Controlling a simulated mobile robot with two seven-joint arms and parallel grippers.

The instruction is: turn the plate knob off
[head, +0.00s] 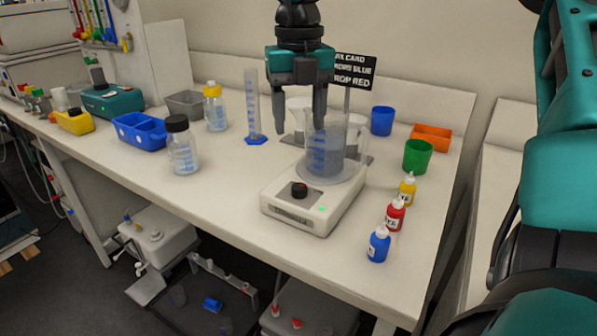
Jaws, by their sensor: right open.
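The stirrer plate (285,211) is a white box with a round top, standing near the middle of the bench. Its black knob (299,189) is at the front, and a small green light (321,208) glows beside it. I cannot tell which way the knob is turned. A clear beaker (325,155) with bluish contents stands on the plate. My right gripper (301,128) is open and points down, its dark fingers apart. It is above and behind the knob, with one finger overlapping the beaker's rim in the picture. Its depth is unclear. My left gripper is not in view.
Blue (378,246), red (395,214) and yellow (407,190) dye bottles stand right of the plate. Green (417,156) and blue (381,121) cups are behind. A black-capped bottle (183,150) and graduated cylinder (252,105) stand left. The bench front-left of the plate is clear.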

